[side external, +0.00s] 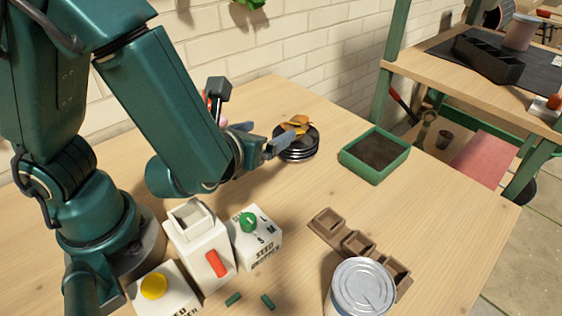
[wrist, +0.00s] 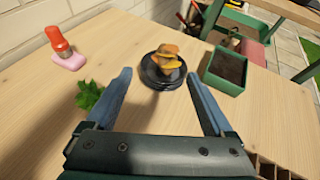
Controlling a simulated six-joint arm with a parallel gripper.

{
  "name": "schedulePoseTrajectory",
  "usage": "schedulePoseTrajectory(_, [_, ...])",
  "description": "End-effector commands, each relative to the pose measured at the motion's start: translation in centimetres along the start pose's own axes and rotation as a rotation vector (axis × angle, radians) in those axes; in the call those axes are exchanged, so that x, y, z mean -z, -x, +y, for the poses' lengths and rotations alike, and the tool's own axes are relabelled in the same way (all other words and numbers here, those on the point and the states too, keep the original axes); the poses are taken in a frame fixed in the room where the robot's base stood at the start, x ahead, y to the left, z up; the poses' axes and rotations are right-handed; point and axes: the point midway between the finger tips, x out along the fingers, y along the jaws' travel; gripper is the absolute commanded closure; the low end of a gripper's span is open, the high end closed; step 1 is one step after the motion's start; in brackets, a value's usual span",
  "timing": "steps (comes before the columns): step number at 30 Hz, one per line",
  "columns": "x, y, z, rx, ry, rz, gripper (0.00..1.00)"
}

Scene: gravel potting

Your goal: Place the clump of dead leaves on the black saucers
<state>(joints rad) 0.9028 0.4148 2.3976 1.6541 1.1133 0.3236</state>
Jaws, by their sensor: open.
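The clump of dead leaves (side external: 297,123), orange and brown, lies on top of the stacked black saucers (side external: 298,154) near the wall side of the table. In the wrist view the leaves (wrist: 168,57) rest on the saucers (wrist: 153,84), ahead of and between my fingers. My gripper (side external: 262,139) is open and empty, with its blue fingers (wrist: 165,92) spread apart. In the side view the fingertips overlap the left edge of the saucers; I cannot tell whether they touch.
A green tray of dark soil (side external: 346,163) stands right of the saucers. A green leafy sprig (wrist: 90,95) and a red-topped item on a pink block (wrist: 68,61) lie left of my gripper.

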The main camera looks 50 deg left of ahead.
Motion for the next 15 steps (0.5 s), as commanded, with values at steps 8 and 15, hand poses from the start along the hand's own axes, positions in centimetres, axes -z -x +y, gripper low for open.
schedulePoseTrajectory(8, [-0.4, 2.5, 9.3, -0.425, 0.667, 0.099, 0.13])
schedulePoseTrajectory(15, [2.1, 7.5, 11.8, -0.770, 1.433, 0.205, 0.13])
